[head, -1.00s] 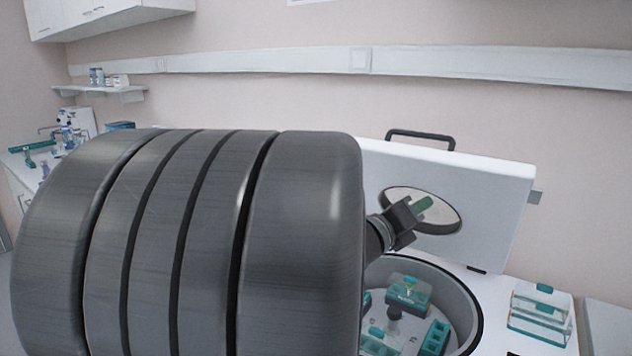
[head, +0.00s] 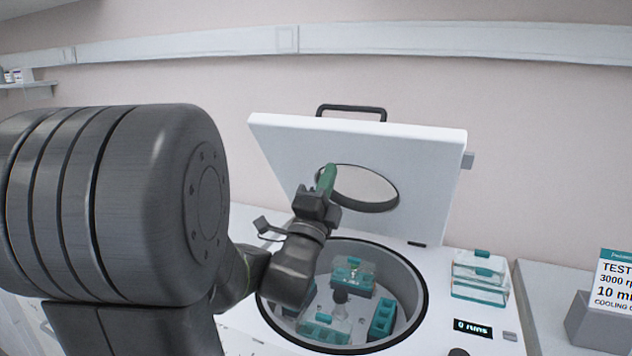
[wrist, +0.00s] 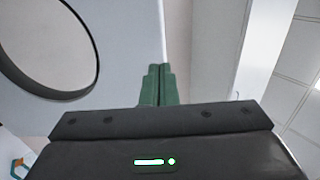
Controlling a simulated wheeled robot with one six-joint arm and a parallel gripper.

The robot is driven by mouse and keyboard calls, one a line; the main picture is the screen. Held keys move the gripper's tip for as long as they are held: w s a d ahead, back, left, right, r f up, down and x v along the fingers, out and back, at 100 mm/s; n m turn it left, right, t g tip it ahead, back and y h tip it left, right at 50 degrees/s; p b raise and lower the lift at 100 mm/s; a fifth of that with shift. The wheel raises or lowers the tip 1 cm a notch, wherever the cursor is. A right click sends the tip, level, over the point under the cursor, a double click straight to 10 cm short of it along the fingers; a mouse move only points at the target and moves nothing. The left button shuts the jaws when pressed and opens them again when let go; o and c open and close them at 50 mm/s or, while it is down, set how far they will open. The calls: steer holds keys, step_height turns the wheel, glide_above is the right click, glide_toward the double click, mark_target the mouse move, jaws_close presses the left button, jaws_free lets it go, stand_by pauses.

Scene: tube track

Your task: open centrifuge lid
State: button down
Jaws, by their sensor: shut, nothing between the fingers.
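The centrifuge lid (head: 430,160) is a white panel with a dark handle (head: 351,110) along its top edge and a round dark-rimmed window (head: 365,188). It stands raised, tilted back over the open bowl (head: 413,285). The bowl holds a rotor with several teal and clear bucket pieces. My gripper (head: 327,175) is in front of the lid's inner face, left of the window in the head view. Its green fingers (wrist: 158,84) are together and empty in the wrist view, with the lid (wrist: 125,30) behind them. I cannot tell whether they touch the lid.
A small display (head: 472,328) is on the front. A card in a grey stand (head: 600,318) is at the far right. The wall is behind.

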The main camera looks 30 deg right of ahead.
mark_target(345, 133)
steer(key=p+x, duration=0.3)
steer(key=x, duration=0.5)
steer(key=shift+w+d+r, duration=0.15)
steer(key=shift+w+d, duration=0.05)
